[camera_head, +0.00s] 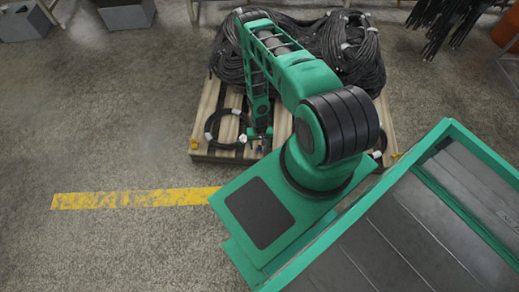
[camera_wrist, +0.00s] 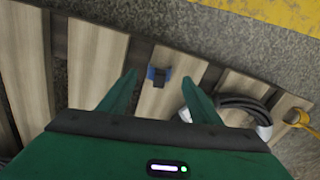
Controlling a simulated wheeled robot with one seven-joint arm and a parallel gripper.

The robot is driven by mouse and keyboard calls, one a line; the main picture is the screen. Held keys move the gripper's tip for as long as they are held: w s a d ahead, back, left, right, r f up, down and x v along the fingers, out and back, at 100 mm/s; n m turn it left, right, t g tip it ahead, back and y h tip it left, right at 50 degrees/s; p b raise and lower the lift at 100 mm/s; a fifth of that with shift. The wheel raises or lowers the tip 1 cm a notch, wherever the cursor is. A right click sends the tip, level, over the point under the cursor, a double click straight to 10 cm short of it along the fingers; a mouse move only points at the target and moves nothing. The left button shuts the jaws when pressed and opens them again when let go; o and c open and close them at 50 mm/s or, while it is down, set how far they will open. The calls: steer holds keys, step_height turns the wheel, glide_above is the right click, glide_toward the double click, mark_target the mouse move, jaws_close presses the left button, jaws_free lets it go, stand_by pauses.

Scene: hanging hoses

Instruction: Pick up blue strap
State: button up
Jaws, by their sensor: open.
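The blue strap (camera_wrist: 150,74) is a small blue piece with a dark part on it. In the wrist view it lies on a pale wooden slat of the pallet (camera_wrist: 93,66), beyond and between my gripper's fingertips. My gripper (camera_wrist: 160,82) is open, its two green fingers apart with nothing between them. In the head view my gripper (camera_head: 259,142) points down over the front edge of the pallet (camera_head: 222,155). I cannot clearly make out the strap in the head view.
A coiled black hose (camera_head: 222,127) with white ties lies left of my gripper on the pallet. Large black hose bundles (camera_head: 350,45) fill the back of the pallet. A yellow floor line (camera_head: 130,198) runs in front. Grey bins (camera_head: 125,14) stand at the back left.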

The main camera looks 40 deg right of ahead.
mark_target(260, 146)
steer(key=shift+d+f, duration=0.1)
steer(key=shift+f, duration=1.6)
steer(key=c, duration=1.1)
steer(key=shift+r, duration=0.1)
steer(key=shift+r, duration=0.45)
steer(key=r, duration=0.3)
steer(key=shift+s+r, duration=0.3)
steer(key=s+a+r, duration=0.1)
steer(key=s+r, duration=0.1)
steer(key=s, duration=0.1)
steer(key=s+a+r, duration=0.2)
steer(key=s, duration=0.1)
steer(key=s+a+r, duration=0.1)
steer(key=s+r, duration=0.1)
steer(key=s, duration=0.2)
steer(key=shift+s+a+r, duration=0.1)
steer(key=shift+a+r, duration=0.05)
steer(key=shift+r, duration=0.05)
